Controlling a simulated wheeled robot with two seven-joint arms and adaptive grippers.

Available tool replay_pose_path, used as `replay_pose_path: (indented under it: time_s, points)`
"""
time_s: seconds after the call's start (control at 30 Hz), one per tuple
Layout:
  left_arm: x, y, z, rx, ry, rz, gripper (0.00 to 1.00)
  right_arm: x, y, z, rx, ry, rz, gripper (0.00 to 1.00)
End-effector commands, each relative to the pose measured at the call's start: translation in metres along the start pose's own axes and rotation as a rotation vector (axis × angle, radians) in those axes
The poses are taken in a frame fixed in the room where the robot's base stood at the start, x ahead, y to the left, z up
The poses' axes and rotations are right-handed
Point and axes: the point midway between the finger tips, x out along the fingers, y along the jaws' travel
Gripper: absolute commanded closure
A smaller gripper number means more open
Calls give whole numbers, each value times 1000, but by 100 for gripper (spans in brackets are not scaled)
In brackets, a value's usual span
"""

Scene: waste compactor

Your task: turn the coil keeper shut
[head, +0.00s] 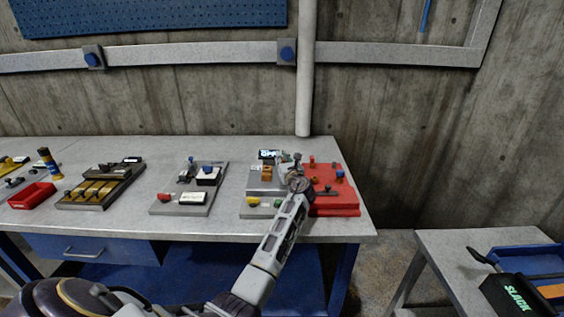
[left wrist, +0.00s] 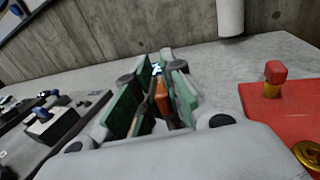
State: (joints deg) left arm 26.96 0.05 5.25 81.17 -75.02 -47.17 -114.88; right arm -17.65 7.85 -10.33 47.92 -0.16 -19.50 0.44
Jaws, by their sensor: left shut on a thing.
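My left gripper (head: 297,168) reaches over the right end of the bench, at the grey fixture plate (head: 256,203) beside a red block. In the left wrist view the left gripper (left wrist: 164,80) has its green-padded fingers close together, with an orange piece (left wrist: 162,98) showing between them. The gripper is shut on the coil keeper, whose held part is mostly hidden by the fingers; its exact angle cannot be told. My right gripper is in neither view.
The red block (head: 335,181) with knobs lies close on the right; its red knob (left wrist: 274,78) shows in the left wrist view. Other fixtures (head: 183,205) and a red bin (head: 33,195) stand to the left. A lower side table (head: 455,254) holds a blue tray.

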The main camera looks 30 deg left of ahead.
Motion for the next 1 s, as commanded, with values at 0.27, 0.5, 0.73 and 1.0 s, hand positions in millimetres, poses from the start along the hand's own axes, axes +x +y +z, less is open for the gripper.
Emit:
replay_pose_path:
  time_s: [0.27, 0.5, 0.73, 1.0]
  points:
    - [0, -1, -1, 1, 1, 147, 100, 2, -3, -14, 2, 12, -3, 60]
    - [0, -1, -1, 1, 3, 253, 100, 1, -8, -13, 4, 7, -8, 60]
    - [0, 0, -1, 1, 3, 316, 100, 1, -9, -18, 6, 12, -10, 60]
    - [0, 0, -2, 0, 4, 341, 100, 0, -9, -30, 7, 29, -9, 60]
